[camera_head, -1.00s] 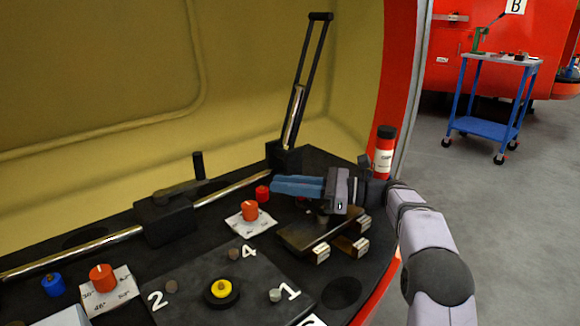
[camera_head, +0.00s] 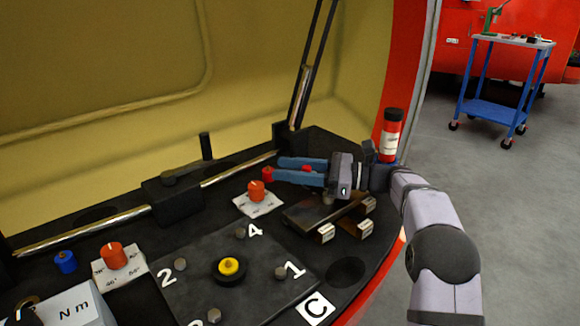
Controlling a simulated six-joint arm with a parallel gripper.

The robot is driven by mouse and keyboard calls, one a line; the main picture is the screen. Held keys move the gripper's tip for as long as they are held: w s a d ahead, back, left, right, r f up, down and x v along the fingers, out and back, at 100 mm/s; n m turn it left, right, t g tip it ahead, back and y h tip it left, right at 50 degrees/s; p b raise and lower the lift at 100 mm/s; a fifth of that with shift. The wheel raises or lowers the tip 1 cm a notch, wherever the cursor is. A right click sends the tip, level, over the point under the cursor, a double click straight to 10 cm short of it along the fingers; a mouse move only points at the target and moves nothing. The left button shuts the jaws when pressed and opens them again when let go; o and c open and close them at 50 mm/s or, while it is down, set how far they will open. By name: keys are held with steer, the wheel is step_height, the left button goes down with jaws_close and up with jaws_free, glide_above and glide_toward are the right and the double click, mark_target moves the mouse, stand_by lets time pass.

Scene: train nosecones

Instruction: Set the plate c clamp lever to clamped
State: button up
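The dark plate (camera_head: 200,275) beside the white C label (camera_head: 315,308) carries bolts marked 1, 2 and 4 and a yellow-centred knob (camera_head: 229,267). Behind it, a black block (camera_head: 172,193) on a metal rail bears a lever with an upright black handle (camera_head: 206,146). A small red knob (camera_head: 267,174) sits by my fingertips. I cannot tell which part is the plate C clamp lever. My gripper (camera_head: 280,169) points left with its blue fingers apart. A bit of red shows between the fingers; contact is unclear.
An orange dial (camera_head: 256,191) stands on a white card in front of my fingertips. A tall black lever frame (camera_head: 300,95) rises behind my gripper. A red canister (camera_head: 391,135) stands to the right.

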mark_target(310, 170)
steer(key=shift+w+d+r, duration=0.1)
steer(key=shift+d, duration=0.5)
steer(key=shift+s+d+p, duration=0.25)
steer(key=shift+d+p, duration=0.4)
steer(key=shift+d, duration=0.9)
steer(key=shift+s+d+p, duration=0.2)
steer(key=shift+d+p, duration=0.4)
steer(key=shift+d, duration=0.9)
